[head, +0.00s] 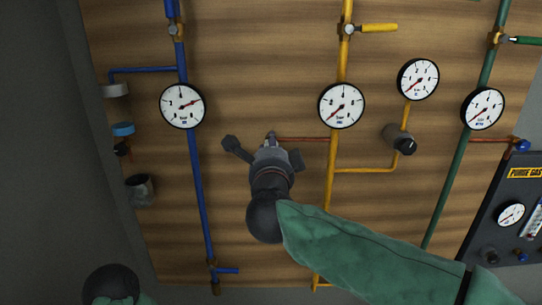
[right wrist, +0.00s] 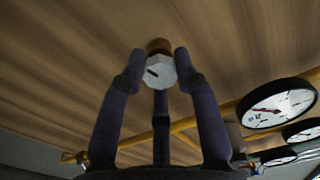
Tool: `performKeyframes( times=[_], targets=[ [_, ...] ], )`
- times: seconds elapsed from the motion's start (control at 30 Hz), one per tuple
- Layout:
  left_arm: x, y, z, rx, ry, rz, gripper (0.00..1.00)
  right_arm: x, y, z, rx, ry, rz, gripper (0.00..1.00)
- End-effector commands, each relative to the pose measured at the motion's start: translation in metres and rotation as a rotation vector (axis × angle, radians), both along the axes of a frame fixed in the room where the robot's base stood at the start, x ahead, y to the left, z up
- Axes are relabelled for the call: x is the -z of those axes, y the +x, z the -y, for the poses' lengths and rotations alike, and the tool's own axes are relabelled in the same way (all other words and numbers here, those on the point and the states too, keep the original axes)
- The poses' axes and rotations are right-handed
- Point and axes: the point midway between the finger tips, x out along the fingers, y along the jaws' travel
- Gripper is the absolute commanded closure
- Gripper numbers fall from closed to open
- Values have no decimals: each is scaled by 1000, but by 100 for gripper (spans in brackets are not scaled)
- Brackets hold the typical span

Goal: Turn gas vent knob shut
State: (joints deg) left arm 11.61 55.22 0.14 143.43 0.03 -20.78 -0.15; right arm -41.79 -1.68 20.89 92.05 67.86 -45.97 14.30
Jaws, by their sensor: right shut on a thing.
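The gas vent knob, a light grey faceted knob (right wrist: 161,72) with a black mark on its face, sits on a brass fitting (right wrist: 158,46) against the wooden panel in the right wrist view. My right gripper (right wrist: 159,70) is shut on it, with fingers on its left and right sides and a third finger below. In the head view my right gripper (head: 270,143) points at the panel, at the end of a thin copper pipe (head: 304,139) from the yellow pipe (head: 333,170). The knob is largely hidden there. My left gripper is not in view; only a dark joint of that arm shows at bottom left.
Gauges hang on the blue (head: 183,106), yellow (head: 341,105) and green (head: 483,108) pipes. A purge gas panel (head: 505,205) is at the right edge. Bare wood lies between the blue pipe and my gripper.

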Motion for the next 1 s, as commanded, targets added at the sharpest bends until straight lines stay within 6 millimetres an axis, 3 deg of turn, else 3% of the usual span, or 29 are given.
performKeyframes(
  times=[0.4,0.93,0.97,1.0],
  targets=[
    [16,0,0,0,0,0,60,2,0,0,1,183,-1,100],
    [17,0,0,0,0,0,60,2,0,0,1,208,-3,100],
    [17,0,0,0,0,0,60,2,0,0,1,208,-3,66],
    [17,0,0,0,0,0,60,2,0,0,1,208,-3,54]
  ],
)
